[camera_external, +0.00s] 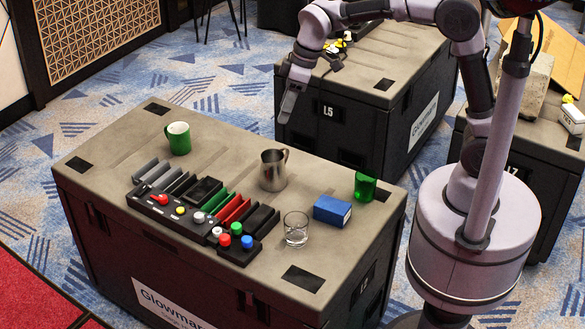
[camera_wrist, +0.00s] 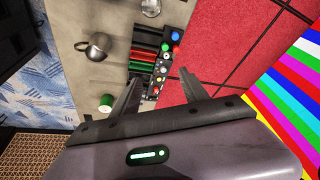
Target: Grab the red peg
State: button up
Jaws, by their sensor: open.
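A black console (camera_external: 147,207) on the near case carries several small coloured pieces. Another red piece (camera_external: 160,199), lever-like, is at the console's left end; I cannot tell which red one the task means. In the wrist view the console lies beyond my fingers, with the red peg (camera_wrist: 175,48) near its far end. My gripper (camera_external: 290,104) hangs above and behind the case top, apart from the console. In the wrist view my gripper (camera_wrist: 160,77) is open and empty.
On the case top (camera_external: 110,160) stand a green mug (camera_external: 178,138), a metal pitcher (camera_external: 273,170), a clear glass (camera_external: 296,230), a blue box (camera_external: 332,211) and a green cup (camera_external: 365,186). A second case (camera_external: 330,117) stands behind.

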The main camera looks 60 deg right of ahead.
jog(key=w+a+f+n+g, duration=0.1)
jog(key=w+a+f+n, duration=0.2)
jog(key=w+a+f, duration=0.3)
jog(key=n+g+b, duration=0.1)
jog(key=n+b, duration=0.3)
jog(key=n, duration=0.1)
send_over(225, 237)
jog(key=shift+h, duration=0.3)
jog(key=f, duration=2.5)
jog(key=shift+w+d+f, duration=0.25)
jog(key=shift+w, duration=0.1)
jog(key=f+b, duration=0.1)
jog(key=f, duration=0.1)
jog(key=f+b, duration=0.1)
jog(key=f, duration=0.3)
jog(key=shift+s+a+b, duration=0.2)
jog(key=shift+s+b, duration=0.1)
jog(key=shift+b, duration=0.1)
jog(key=shift+w+a+f, duration=0.1)
jog(key=shift+r, duration=0.2)
jog(key=shift+c, duration=0.7)
grip_shut()
